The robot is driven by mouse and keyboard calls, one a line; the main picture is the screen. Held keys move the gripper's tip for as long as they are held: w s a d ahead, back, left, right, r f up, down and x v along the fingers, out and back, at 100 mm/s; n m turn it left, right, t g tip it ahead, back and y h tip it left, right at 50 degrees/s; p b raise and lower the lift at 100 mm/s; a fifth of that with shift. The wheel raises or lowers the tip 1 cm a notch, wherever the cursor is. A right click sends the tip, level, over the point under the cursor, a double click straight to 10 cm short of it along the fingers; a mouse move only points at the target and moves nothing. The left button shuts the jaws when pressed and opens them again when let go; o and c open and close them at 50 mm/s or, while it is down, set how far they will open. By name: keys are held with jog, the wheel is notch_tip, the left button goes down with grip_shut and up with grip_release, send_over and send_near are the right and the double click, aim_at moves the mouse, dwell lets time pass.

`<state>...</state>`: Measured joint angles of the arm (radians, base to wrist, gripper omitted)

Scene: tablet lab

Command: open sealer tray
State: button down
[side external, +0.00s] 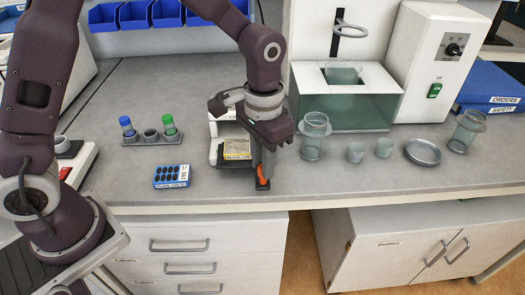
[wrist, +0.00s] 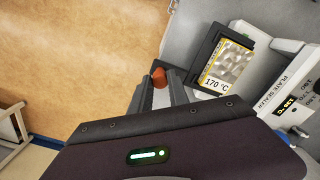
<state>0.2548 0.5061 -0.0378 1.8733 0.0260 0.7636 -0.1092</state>
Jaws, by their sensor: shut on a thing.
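The plate sealer is a white machine, partly hidden behind my arm in the side view (side external: 214,150); its labelled body shows at the right of the wrist view (wrist: 289,88). A dark tray (wrist: 194,76) extends from the sealer and bears a silvery plate (wrist: 231,62) with a yellow "170 °C" label. An orange handle (wrist: 158,77) is at the tray's outer end; it also shows low at the bench front in the side view (side external: 261,175). My gripper (side external: 263,181) points down and is shut on the orange handle, with its fingers on either side (wrist: 160,84).
A blue-and-white well block (side external: 172,176) and a tube rack (side external: 150,139) with blue- and green-capped tubes stand left of the sealer. A glass jar (side external: 314,137), small cups (side external: 355,152) and a dish (side external: 423,152) stand right. The bench's front edge is close to my gripper.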

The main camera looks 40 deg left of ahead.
jog(key=shift+w, duration=0.1)
jog(key=c, duration=1.3)
grip_release()
jog(key=shift+o, duration=0.2)
notch_tip(320, 180, up, 7)
jog(key=shift+r, duration=0.1)
jog(key=s+a+r+n+t, duration=0.1)
jog(key=s+a+r+t, duration=0.2)
jog(key=s+a+r, duration=0.55)
jog(key=s+a+n+t, duration=0.1)
jog(key=s+t, duration=0.1)
jog(key=s, duration=0.9)
jog(key=shift+s+a+f+t, duration=0.3)
jog(key=shift+a, duration=0.05)
